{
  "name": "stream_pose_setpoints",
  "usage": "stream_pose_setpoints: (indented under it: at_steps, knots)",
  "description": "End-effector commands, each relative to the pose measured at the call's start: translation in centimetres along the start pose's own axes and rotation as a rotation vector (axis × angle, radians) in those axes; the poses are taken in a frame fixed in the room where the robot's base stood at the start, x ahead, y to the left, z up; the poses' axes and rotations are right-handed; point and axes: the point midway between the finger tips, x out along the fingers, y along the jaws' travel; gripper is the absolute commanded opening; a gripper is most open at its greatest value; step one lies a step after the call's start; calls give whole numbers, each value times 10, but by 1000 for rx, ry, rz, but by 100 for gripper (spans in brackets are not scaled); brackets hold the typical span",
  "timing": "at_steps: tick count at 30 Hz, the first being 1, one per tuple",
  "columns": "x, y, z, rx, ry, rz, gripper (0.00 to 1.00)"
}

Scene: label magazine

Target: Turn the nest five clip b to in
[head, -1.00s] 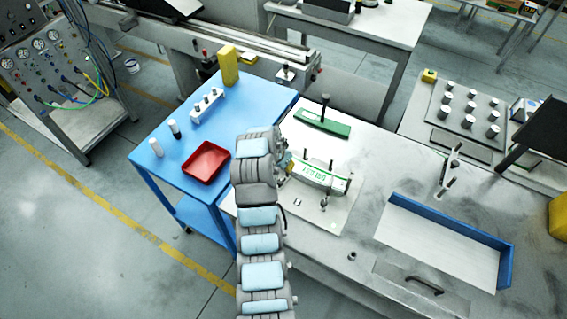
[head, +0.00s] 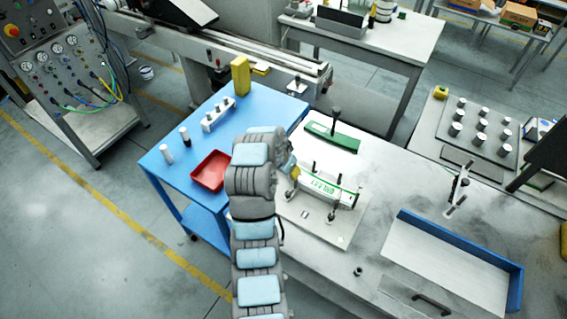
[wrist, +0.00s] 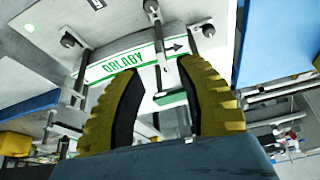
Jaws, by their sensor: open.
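The nest fixture (head: 318,217) is a pale plate on the bench with a white, green-edged label block (head: 325,190) carrying green lettering. The block also shows in the wrist view (wrist: 125,62), reading roughly "ORLADY". Dark-knobbed clips stand around it, one at the left (wrist: 68,41) and one at the right (wrist: 208,32) in the wrist view. I cannot tell which is nest five clip b. My gripper (wrist: 163,68) is open, its yellow-padded fingers spread, with a dark rod and green-ended bar showing between them. In the head view my gripper (head: 293,170) is at the block's left end, partly hidden by my arm.
A green block with a black knob (head: 332,137) lies behind the fixture. A red tray (head: 211,170) and a white holder (head: 217,115) are on the blue table at left. A blue-edged tray (head: 450,250) is at right. Bare bench separates it from the fixture.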

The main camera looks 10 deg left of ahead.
Motion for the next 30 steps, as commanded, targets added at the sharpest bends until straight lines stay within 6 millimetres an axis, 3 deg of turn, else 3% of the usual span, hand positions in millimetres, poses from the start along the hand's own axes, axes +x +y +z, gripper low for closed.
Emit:
stream_pose_setpoints:
  at_steps: [21,30]
  knots:
    - [-43,0,0,3,-1,-3,37]
    - [-52,1,0,2,-1,-2,37]
